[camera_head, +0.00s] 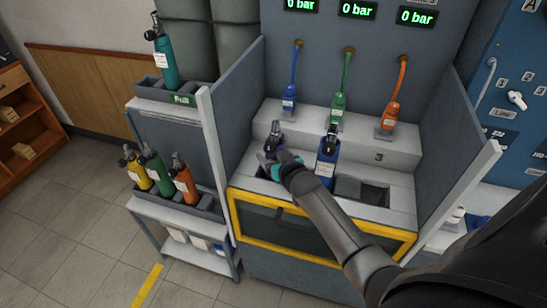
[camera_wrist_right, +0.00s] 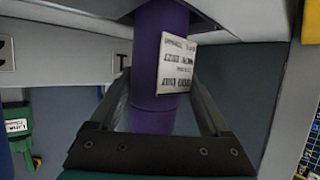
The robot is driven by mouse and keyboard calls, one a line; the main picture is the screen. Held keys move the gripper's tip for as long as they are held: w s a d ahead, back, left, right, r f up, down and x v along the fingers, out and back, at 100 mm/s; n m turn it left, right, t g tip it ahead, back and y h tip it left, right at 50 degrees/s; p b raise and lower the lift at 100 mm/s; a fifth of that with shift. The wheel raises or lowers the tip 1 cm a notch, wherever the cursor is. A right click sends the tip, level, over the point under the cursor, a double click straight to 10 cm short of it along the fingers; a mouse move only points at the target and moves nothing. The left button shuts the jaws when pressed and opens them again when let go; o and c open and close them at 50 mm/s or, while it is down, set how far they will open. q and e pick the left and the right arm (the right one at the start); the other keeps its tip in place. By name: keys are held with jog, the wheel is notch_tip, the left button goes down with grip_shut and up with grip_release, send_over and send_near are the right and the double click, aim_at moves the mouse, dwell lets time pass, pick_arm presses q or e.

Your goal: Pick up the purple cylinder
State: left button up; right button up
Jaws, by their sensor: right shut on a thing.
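The purple cylinder (camera_wrist_right: 150,75) has a white printed label. In the right wrist view it stands between the two fingers of my right gripper (camera_wrist_right: 155,108), which is shut on it. In the head view only its dark valve top and a little purple body (camera_head: 274,149) show at the left side of the bench, with my right gripper (camera_head: 268,162) around it and my wrist hiding much of it. Whether its base is clear of the bench is hidden. My left gripper is not in view.
A blue cylinder (camera_head: 326,170) stands close to the right of my gripper. Empty bench slots (camera_head: 375,195) lie further right. Blue, green and orange hoses (camera_head: 339,105) hang behind. Side panels (camera_head: 232,105) flank the bench. A rack at left holds yellow, green and orange cylinders (camera_head: 184,183).

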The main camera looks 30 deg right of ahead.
pick_arm(q)
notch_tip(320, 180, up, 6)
jog(key=p, duration=0.5)
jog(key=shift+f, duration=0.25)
pick_arm(e)
notch_tip(320, 180, up, 20)
jog(key=f, duration=0.1)
send_over(273, 122)
jog(key=shift+r, duration=0.25)
